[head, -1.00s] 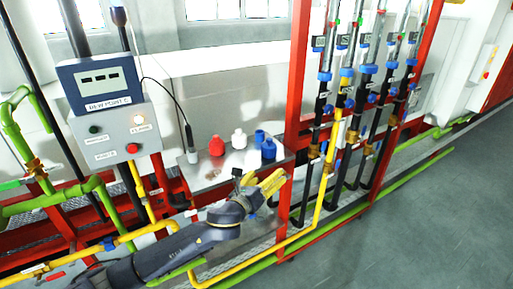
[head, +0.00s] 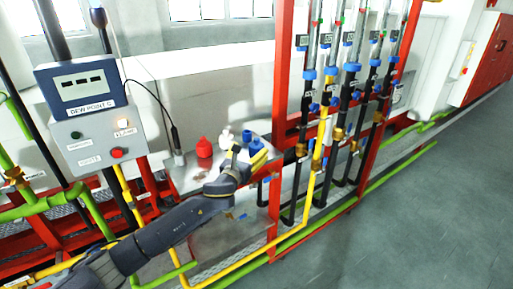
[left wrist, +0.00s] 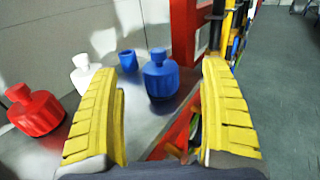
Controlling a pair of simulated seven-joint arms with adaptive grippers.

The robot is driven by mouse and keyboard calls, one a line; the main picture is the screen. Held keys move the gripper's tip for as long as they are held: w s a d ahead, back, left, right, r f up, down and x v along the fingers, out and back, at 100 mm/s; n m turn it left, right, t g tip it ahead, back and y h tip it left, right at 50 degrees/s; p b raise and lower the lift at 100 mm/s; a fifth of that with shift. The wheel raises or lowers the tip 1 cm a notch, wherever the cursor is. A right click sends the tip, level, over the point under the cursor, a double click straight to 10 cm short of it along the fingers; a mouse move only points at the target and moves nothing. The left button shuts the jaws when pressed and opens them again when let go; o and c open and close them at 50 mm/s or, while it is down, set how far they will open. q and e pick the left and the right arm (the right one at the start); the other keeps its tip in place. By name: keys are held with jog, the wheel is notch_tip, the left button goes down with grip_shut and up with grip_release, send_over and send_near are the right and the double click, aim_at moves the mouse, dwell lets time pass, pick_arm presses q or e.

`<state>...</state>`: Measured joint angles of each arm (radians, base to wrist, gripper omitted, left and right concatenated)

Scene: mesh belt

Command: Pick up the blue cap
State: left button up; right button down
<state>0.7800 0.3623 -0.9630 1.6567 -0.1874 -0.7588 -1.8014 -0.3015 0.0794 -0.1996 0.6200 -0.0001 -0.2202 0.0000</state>
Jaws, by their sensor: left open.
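The blue cap (left wrist: 127,61) is a small open-topped cup standing on the metal shelf in the left wrist view, near the left fingertip. It also shows in the head view (head: 247,135), just beyond my gripper. A blue bottle with its own blue top (left wrist: 161,80) stands to the right of the cap, between my fingers as seen from the wrist; its head-view image (head: 257,145) is partly hidden by the fingers. My left gripper (head: 247,157) has yellow fingers, spread open and empty, over the shelf's front part. My right gripper is not in view.
A white bottle (left wrist: 82,76) and a red bottle (left wrist: 35,108) stand left of the cap on the metal shelf (head: 187,180). A red upright post (head: 282,90) and vertical pipes rise to the right. A grey control box (head: 92,110) stands at left.

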aim_at(255, 142)
pick_arm(q)
jog(key=shift+x, duration=3.9)
jog(key=shift+a, duration=0.1)
jog(key=shift+c, duration=0.2)
